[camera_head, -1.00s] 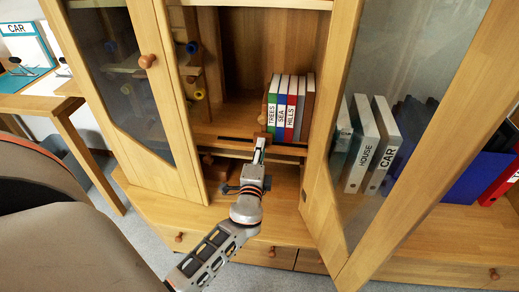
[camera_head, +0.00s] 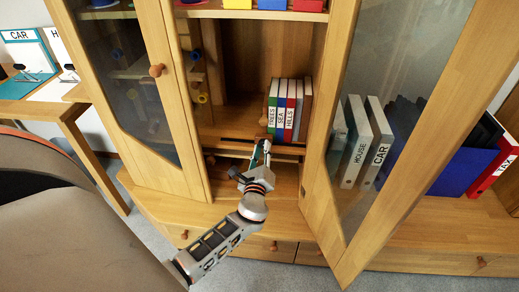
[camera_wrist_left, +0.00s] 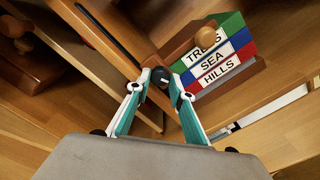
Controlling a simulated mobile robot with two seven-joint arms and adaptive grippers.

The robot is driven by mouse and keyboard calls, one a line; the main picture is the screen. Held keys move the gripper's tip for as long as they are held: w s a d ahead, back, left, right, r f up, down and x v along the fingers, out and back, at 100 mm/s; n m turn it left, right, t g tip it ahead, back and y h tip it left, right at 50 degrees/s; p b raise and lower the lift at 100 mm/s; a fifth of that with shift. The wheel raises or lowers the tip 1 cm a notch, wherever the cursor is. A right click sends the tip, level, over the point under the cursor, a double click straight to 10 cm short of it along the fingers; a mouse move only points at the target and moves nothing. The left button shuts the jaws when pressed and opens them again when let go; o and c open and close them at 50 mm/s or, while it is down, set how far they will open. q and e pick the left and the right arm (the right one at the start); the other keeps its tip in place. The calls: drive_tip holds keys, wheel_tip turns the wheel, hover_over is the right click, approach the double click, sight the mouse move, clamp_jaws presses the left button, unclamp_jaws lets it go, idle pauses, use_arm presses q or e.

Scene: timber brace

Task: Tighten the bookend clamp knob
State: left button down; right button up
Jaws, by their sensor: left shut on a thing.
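The black clamp knob (camera_wrist_left: 159,76) with a white mark shows in the left wrist view, between the fingertips of my left gripper (camera_wrist_left: 157,82). The fingers are shut on it. In the head view my left gripper (camera_head: 261,152) reaches into the open cabinet, at the shelf edge below the books, and hides the knob. The brown wooden bookend (camera_wrist_left: 203,34) stands against the green-spined end of the book row. The books TREES, SEA and HILLS (camera_wrist_left: 213,58) stand beside it. My right gripper is not in view.
A dark slot (camera_wrist_left: 97,32) runs along the shelf board. The open glass door (camera_head: 385,120) stands right of my arm, and the left door (camera_head: 135,90) stands left. Binders HOUSE and CAR (camera_head: 366,145) show through the glass. A round wooden knob (camera_wrist_left: 17,27) shows at upper left.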

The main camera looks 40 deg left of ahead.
use_arm(q)
drive_tip(key=m+p, duration=0.2)
drive_tip(key=m, duration=0.3)
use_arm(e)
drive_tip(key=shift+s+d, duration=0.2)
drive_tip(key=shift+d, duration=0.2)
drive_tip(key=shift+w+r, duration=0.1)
use_arm(q)
drive_tip(key=c, duration=1.8)
unclamp_jaws()
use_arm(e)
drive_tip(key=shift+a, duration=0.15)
